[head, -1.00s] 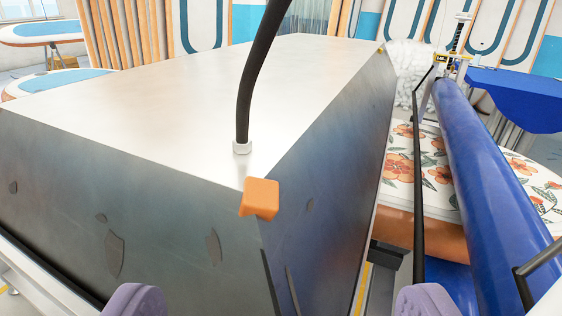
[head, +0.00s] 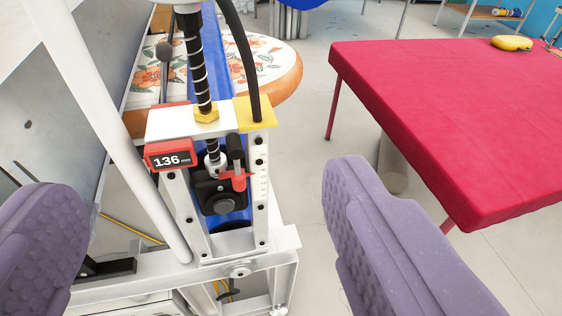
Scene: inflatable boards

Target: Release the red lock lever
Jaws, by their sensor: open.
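A small red lock lever (head: 236,180) sits on the black block of a white-framed roller stand (head: 260,190), near the middle of the head view. A black handle stands up just above the lever. A red-framed display (head: 170,154) beside it reads 136. My gripper (head: 205,215) is open and empty, with one purple finger at the left edge and the other right of centre. The stand lies between the fingers in the picture, farther away than they are. Neither finger appears to touch the lever.
A table with a red cover (head: 450,110) stands at the right, with a yellow object (head: 511,43) on it. A floral board (head: 270,60) and a blue roller lie behind the stand. A white diagonal post (head: 110,130) rises left of the lever. Grey floor is open between stand and table.

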